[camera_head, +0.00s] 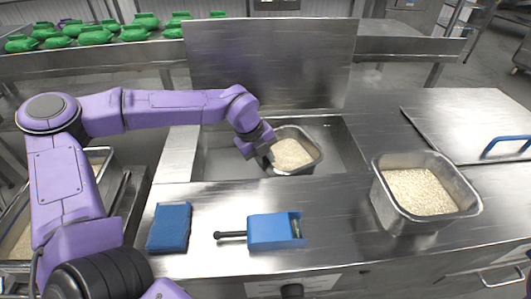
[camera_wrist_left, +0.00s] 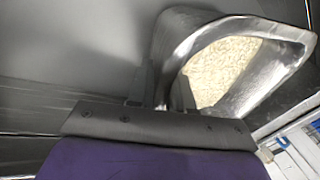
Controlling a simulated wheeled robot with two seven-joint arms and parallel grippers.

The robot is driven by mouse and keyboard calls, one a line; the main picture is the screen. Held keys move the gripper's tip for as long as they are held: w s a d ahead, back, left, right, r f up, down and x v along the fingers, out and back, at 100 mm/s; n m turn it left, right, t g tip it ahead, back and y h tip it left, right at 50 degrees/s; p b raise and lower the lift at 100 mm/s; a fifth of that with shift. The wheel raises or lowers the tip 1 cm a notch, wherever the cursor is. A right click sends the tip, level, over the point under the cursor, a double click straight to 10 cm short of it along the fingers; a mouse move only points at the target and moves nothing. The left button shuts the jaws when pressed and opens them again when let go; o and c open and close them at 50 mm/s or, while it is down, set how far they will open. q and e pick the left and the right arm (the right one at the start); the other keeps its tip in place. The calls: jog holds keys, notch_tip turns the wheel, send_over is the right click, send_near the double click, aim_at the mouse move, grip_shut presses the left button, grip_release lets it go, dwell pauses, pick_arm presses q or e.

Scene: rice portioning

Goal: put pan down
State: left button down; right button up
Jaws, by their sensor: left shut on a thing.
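A metal pan of rice (camera_head: 316,161) is in the sunken well of the steel counter in the head view. My left gripper (camera_head: 264,150) is shut on the pan's left rim. In the left wrist view the pan (camera_wrist_left: 290,30) fills the upper right, with the left gripper's fingers (camera_wrist_left: 160,88) at its near wall. I cannot tell whether the pan's base touches the well's floor. My right gripper is not in view.
A second rice pan (camera_head: 461,207) stands on the counter at the right. A blue scoop with black handle (camera_head: 272,232) and a blue block (camera_head: 169,228) lie at the front. A steel lid with blue handle (camera_head: 470,115) is far right. Green packs (camera_head: 95,36) sit behind.

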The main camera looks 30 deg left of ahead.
pick_arm(q)
jog(key=c, duration=1)
grip_release()
jog(key=shift+r, duration=0.15)
jog(key=v, duration=1.2)
jog(key=shift+s, duration=0.1)
